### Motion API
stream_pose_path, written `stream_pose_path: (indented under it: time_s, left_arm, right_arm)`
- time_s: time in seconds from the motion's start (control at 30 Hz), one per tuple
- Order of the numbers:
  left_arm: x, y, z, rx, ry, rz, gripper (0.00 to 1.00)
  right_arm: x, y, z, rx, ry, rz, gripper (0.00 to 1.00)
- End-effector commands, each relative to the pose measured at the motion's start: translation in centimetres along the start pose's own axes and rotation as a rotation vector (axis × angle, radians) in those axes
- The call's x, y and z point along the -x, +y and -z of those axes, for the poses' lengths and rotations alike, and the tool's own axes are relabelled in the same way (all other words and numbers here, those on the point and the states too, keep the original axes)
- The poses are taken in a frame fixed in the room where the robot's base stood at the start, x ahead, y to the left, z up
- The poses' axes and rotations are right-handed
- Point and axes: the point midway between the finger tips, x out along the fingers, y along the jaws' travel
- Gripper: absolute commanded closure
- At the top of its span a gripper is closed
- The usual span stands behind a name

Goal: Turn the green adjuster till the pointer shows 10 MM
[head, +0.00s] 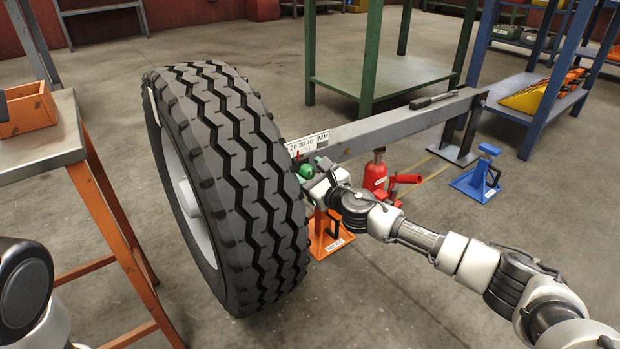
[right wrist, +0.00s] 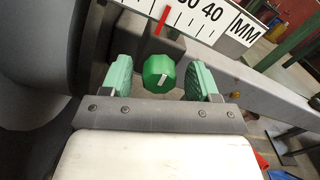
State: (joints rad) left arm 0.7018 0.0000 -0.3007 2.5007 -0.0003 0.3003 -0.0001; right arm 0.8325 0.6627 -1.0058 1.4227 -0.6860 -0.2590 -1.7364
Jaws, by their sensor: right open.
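The green adjuster (head: 306,171) is a faceted knob below the scale, beside the tyre. In the right wrist view the adjuster (right wrist: 159,73) has a small white mark and sits between the green finger pads, with gaps on both sides. My right gripper (right wrist: 159,80) is open around it; it also shows in the head view (head: 316,176). The white scale (head: 308,143) reads up to 40 and MM. The red pointer (right wrist: 163,18) stands left of the 30 mark; its exact reading is unclear, as the tyre hides the low end. My left gripper is out of view.
A large tyre (head: 225,180) stands close left of the right gripper. A grey beam (head: 400,125) runs behind it. A red jack (head: 376,175), an orange stand (head: 328,235) and a blue stand (head: 478,180) are near. An orange-legged table (head: 50,150) is at left.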

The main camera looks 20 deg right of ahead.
Motion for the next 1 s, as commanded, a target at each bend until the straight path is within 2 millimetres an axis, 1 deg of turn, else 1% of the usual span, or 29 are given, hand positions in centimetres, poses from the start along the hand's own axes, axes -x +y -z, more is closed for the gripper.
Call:
stream_pose_path:
  time_s: [0.27,0.37,0.5,0.6,0.87,1.0]
  left_arm:
    - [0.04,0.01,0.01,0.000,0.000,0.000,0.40]
    - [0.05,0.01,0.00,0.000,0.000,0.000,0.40]
    - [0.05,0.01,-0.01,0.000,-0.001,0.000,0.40]
    - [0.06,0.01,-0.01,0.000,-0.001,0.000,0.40]
    - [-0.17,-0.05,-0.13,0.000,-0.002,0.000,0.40]
    - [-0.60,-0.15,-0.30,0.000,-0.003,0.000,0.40]
  right_arm:
    - [-0.17,0.01,-0.01,-0.001,0.001,-0.001,0.40]
    - [-0.16,0.01,-0.01,-0.001,0.001,-0.001,0.53]
    - [-0.15,0.01,-0.01,-0.001,0.000,-0.001,0.75]
    - [-0.15,0.01,0.00,-0.001,0.000,-0.001,0.89]
    - [-0.14,0.03,-0.06,-0.028,0.001,-0.001,0.89]
    - [-0.15,0.05,-0.15,-0.086,0.001,-0.003,0.89]
